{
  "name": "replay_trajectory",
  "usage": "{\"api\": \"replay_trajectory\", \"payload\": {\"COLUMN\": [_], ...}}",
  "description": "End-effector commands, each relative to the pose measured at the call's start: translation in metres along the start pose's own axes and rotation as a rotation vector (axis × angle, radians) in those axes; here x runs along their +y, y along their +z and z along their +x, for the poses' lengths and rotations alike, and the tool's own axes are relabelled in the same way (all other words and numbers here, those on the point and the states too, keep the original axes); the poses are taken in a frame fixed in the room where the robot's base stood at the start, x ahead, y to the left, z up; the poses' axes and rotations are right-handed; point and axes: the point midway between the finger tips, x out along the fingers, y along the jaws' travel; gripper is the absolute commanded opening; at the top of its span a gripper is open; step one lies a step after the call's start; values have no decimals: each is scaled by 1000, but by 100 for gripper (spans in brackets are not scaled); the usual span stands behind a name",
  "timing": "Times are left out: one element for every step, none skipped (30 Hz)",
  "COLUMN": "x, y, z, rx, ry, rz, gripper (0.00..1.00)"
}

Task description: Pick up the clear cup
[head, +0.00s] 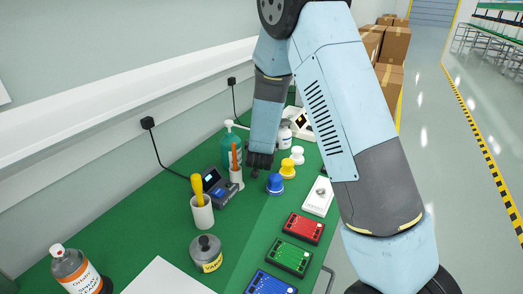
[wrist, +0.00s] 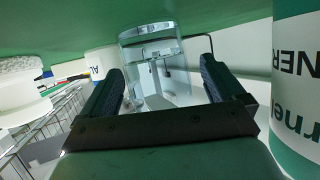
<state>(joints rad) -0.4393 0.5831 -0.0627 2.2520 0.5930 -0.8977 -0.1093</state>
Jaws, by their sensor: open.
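The clear cup (wrist: 150,50) shows in the wrist view, which looks upside down, as a transparent cylinder on the green bench surface. It lies straight ahead, framed between the two dark fingers of my gripper (wrist: 161,78). The fingers are spread and empty; I cannot tell how far the cup is beyond their tips. In the head view my gripper (head: 261,164) is low over the far part of the green bench. I cannot make out the cup there; my arm probably covers it.
In the wrist view a large labelled bottle (wrist: 296,80) is close on the right and a white ribbed object (wrist: 18,85) is on the left. In the head view a blue knob (head: 275,184), yellow knob (head: 288,170) and orange-handled holder (head: 236,178) stand near my gripper.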

Motion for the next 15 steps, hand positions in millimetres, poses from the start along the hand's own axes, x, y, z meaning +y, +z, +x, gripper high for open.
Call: {"api": "replay_trajectory", "payload": {"x": [0, 0, 0, 0, 0, 0, 0, 0, 0, 0, 0, 0, 0, -1, -1], "y": [0, 0, 0, 0, 0, 0, 0, 0, 0, 0, 0, 0, 0, 0, 0], "z": [0, 0, 0, 0, 0, 0, 0, 0, 0, 0, 0, 0, 0, 0, 0], "rx": [0, 0, 0, 0, 0, 0, 0, 0, 0, 0, 0, 0, 0, 0, 0], "ry": [0, 0, 0, 0, 0, 0, 0, 0, 0, 0, -1, -1, -1, -1, -1], "rz": [0, 0, 0, 0, 0, 0, 0, 0, 0, 0, 0, 0, 0, 0, 0], "gripper": [96, 96, 96, 96, 96, 94, 91, 88, 84, 81, 78, 75, 72, 69, 65]}}
